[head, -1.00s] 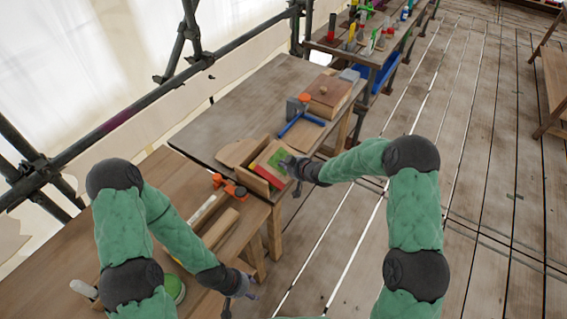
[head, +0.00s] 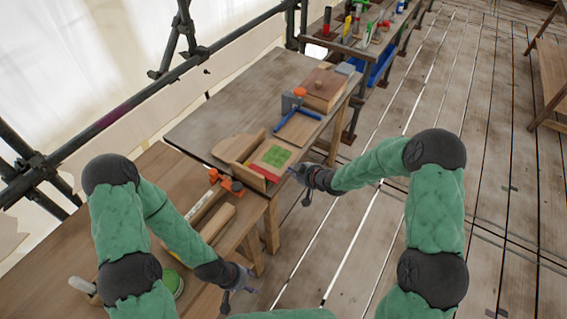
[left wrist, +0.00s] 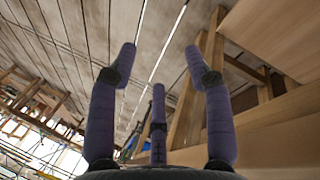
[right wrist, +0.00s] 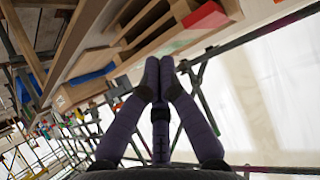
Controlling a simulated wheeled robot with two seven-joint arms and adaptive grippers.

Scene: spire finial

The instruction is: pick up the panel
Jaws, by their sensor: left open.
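A rectangular panel with a green patch, red edge and pale wood border (head: 272,160) lies at the near right corner of the far worktable; I take it for the panel. A red corner, probably its own, shows in the right wrist view (right wrist: 205,17). My right gripper (head: 299,174) is just right of the panel, off the table edge, apart from it. Its fingers look together and empty in the right wrist view (right wrist: 160,72). My left gripper (head: 238,290) hangs low beside the near table, open and empty, its fingers spread in the left wrist view (left wrist: 160,65).
Upright wooden boards (head: 240,150) stand left of the panel. A blue clamp (head: 297,122) and a wooden box (head: 326,90) are behind it. The near table (head: 150,215) holds an orange-ended tool (head: 226,182) and wood pieces. Open plank floor (head: 400,200) lies to the right.

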